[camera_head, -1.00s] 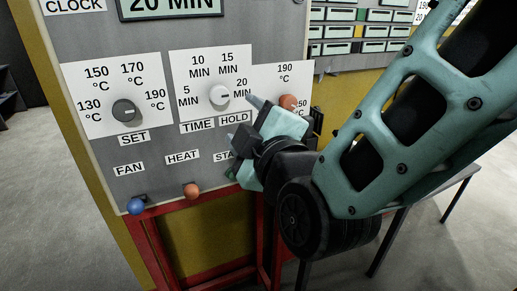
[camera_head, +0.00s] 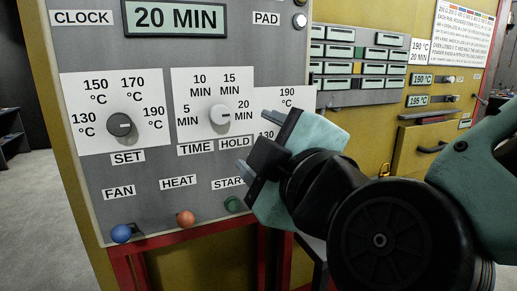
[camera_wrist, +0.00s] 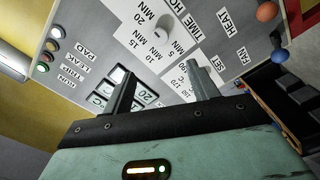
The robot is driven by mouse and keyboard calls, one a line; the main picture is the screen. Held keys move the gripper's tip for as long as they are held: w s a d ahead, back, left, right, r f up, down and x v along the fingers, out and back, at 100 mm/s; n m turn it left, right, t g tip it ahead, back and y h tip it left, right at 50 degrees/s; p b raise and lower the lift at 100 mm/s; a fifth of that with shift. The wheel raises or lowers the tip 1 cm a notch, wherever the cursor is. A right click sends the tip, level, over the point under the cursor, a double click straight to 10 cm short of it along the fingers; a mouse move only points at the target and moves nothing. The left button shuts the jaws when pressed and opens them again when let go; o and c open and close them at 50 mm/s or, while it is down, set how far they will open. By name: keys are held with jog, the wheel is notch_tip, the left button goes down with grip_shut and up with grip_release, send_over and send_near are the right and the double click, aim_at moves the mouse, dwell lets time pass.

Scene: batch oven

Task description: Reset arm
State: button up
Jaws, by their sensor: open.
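My gripper (camera_head: 266,148) is open and empty in front of the right part of the grey oven control panel (camera_head: 150,55). It covers part of the lower right dial plate, and in the head view I cannot tell how far it stands off the panel. In the wrist view its two fingers (camera_wrist: 157,75) are spread, with the panel behind them and nothing between them. The grey SET dial (camera_head: 120,125) and the white TIME dial (camera_head: 220,115) are clear of the fingers. The display (camera_head: 175,18) reads 20 MIN.
A red frame (camera_head: 200,238) stands underneath. A bank of small displays (camera_head: 357,60) and a yellow drawer front (camera_head: 425,147) are at right.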

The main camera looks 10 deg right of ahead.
jog(key=s+a+f+m+g+y, duration=0.1)
jog(key=s+a+f+g, duration=0.1)
jog(key=f+g, duration=0.4)
jog(key=s+a+f+m+g+y, duration=0.1)
jog(key=s+a+f+g, duration=0.1)
jog(key=f+g, duration=0.35)
jog(key=s+d+f+m+g+h, duration=0.5)
jog(key=s+d+f, duration=0.4)
jog(key=d, duration=0.3)
jog(key=shift+d+f+g+h, duration=0.35)
jog(key=shift+f+g+h, duration=0.1)
jog(key=shift+f+h, duration=0.3)
